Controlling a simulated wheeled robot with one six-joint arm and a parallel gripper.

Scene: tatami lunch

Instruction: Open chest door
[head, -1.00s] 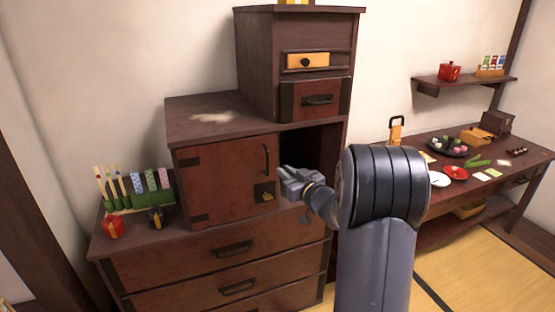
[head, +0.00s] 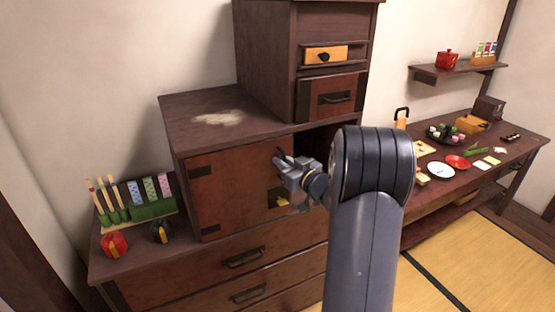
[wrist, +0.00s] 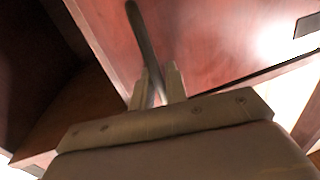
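The chest door (head: 232,190) is a reddish-brown panel in the left part of the dark wooden chest. It looks closed or nearly so in the head view. Its dark upright handle (wrist: 141,35) shows in the wrist view and runs down between the two fingers. My gripper (head: 282,168) is at the door's right side in the head view. In the wrist view my gripper (wrist: 160,88) has its fingers on either side of the handle, close to it. I cannot tell whether they press on it. My gripper hides most of the handle in the head view.
A dark open compartment (head: 318,142) lies right of the door. Drawers (head: 240,262) are below it. A low table (head: 405,207) with dishes stands at right.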

